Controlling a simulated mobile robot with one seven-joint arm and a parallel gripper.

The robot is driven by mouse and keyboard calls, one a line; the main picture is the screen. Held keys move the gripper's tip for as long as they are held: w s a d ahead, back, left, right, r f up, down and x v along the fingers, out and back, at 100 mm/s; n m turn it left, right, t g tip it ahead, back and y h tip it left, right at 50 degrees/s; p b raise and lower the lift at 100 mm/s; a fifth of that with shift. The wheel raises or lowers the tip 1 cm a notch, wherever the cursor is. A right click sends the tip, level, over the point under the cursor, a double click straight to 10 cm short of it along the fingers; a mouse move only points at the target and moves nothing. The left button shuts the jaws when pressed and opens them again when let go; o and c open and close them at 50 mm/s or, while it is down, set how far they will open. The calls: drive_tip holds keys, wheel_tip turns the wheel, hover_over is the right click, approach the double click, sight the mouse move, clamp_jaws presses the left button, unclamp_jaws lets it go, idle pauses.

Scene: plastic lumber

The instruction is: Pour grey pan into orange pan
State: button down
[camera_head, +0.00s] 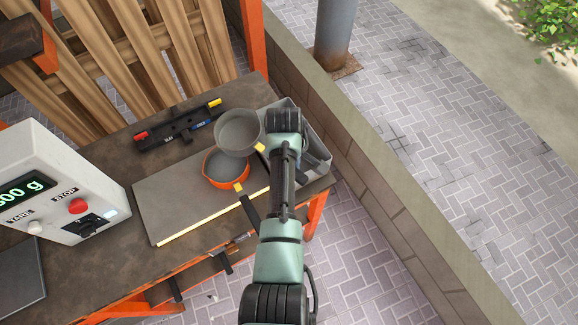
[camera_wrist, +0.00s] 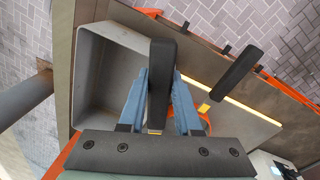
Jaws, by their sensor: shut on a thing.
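The grey pan (camera_head: 239,131) is held by its black handle (camera_wrist: 159,85), which lies between the blue fingers of my gripper (camera_wrist: 160,80) in the wrist view. My gripper is shut on this handle. No contents are discernible in either pan. The orange pan rests on a grey board (camera_head: 165,206), its black handle toward the front right; that handle also shows in the wrist view (camera_wrist: 237,73).
A grey bin (camera_head: 318,165) stands at the table's right end, under and beside my arm. A black tool rack (camera_head: 178,128) lies behind the board. A white scale box (camera_head: 65,180) stands at left. A low wall (camera_head: 350,165) runs along the right. The board's left part is clear.

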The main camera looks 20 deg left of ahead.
drive_tip(key=shift+w+f+g+b, duration=0.2)
drive_tip(key=shift+f+g+b, duration=0.2)
drive_tip(key=shift+b, duration=0.05)
wheel_tip(320, 180, up, 4)
drive_tip(key=p, duration=0.4)
drive_tip(key=shift+s+r, duration=0.15)
drive_tip(key=shift+r, duration=0.05)
